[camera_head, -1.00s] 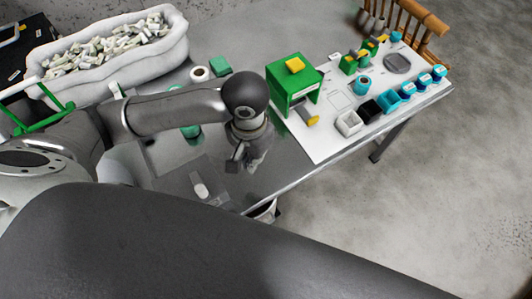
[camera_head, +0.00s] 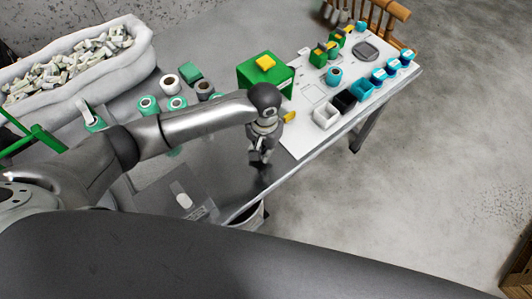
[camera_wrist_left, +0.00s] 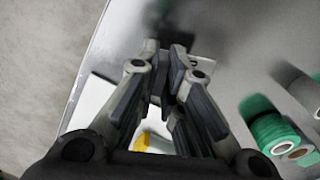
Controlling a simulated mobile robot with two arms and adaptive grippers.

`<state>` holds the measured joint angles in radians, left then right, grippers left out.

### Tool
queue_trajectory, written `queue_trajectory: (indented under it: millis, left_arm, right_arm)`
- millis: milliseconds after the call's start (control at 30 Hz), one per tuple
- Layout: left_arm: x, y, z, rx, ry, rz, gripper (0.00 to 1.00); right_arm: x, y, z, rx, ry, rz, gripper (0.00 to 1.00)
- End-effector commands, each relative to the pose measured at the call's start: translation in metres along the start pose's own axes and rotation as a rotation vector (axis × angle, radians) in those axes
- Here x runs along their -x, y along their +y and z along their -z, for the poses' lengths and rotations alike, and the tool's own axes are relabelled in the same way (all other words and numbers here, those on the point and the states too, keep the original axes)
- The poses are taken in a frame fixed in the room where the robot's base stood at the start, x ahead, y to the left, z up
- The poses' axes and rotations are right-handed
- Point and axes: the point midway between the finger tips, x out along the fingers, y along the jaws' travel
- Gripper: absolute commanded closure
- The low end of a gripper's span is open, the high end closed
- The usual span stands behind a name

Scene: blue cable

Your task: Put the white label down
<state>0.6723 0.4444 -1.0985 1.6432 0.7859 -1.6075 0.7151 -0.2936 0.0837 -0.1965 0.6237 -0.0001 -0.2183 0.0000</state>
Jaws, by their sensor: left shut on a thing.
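My left gripper (camera_head: 260,160) is low over the grey table (camera_head: 240,187), near its front edge and just left of the white board. In the left wrist view its fingers (camera_wrist_left: 168,62) are close together at the tips. A small pale piece, which seems to be the white label (camera_wrist_left: 205,61), shows at the fingertips; the fingers hide most of it. I cannot make the label out in the head view. My right gripper is not in view.
A white board (camera_head: 305,138) carries a green box (camera_head: 262,77), a white bin (camera_head: 326,115) and blue bins. Green and white rolls (camera_head: 169,83) stand behind my left arm. A bin (camera_head: 250,214) sits below the table edge.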

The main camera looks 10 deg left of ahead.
Motion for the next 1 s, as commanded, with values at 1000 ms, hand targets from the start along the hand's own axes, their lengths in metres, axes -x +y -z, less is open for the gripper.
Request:
queue_trajectory:
  millis: [1000]
  left_arm:
    - [-0.045,0.0,0.01,0.0,0.0,0.001,0.7]
  right_arm:
    - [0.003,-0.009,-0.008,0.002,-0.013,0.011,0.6]
